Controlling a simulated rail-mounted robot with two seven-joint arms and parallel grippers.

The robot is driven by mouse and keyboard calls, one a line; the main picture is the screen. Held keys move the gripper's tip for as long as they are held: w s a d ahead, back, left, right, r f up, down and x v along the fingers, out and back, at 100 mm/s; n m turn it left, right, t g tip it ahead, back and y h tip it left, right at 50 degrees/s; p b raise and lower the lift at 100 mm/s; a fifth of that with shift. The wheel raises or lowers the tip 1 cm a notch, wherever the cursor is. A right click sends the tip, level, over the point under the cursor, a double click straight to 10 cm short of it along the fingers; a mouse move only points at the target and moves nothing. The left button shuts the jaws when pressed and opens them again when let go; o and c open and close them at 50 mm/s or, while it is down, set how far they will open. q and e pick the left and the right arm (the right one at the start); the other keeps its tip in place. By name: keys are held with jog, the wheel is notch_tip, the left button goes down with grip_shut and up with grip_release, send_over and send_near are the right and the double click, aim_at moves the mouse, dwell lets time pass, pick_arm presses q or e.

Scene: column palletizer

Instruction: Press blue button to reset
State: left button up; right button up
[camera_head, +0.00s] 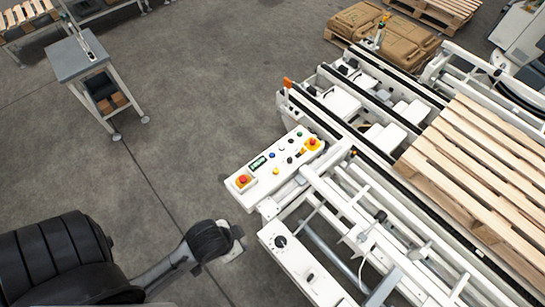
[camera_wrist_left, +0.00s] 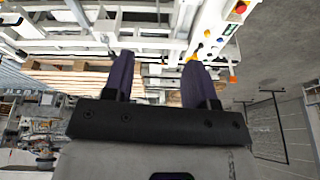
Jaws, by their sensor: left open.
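The white control panel (camera_head: 262,186) carries several buttons and a small green display. A small blue button (camera_head: 271,155) sits near its upper edge, between the display and the yellow-based red button at the right end. My left gripper (camera_head: 236,243) is below the panel in the head view, well apart from it; its fingers are hard to make out there. In the left wrist view my left gripper (camera_wrist_left: 160,78) shows two dark fingers spread apart with nothing between them. The panel's buttons show at that view's upper right. My right gripper is not in view.
Red emergency buttons (camera_head: 242,180) sit at both panel ends. White conveyor frames and a second white box with a black knob (camera_head: 280,241) stand beside it. A wooden pallet (camera_head: 480,165) lies to the right. The grey floor left of the panel is clear up to a small table (camera_head: 78,60).

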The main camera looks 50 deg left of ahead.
pick_arm(q)
jog(key=shift+c, duration=0.4)
grip_shut()
dwell(1.5)
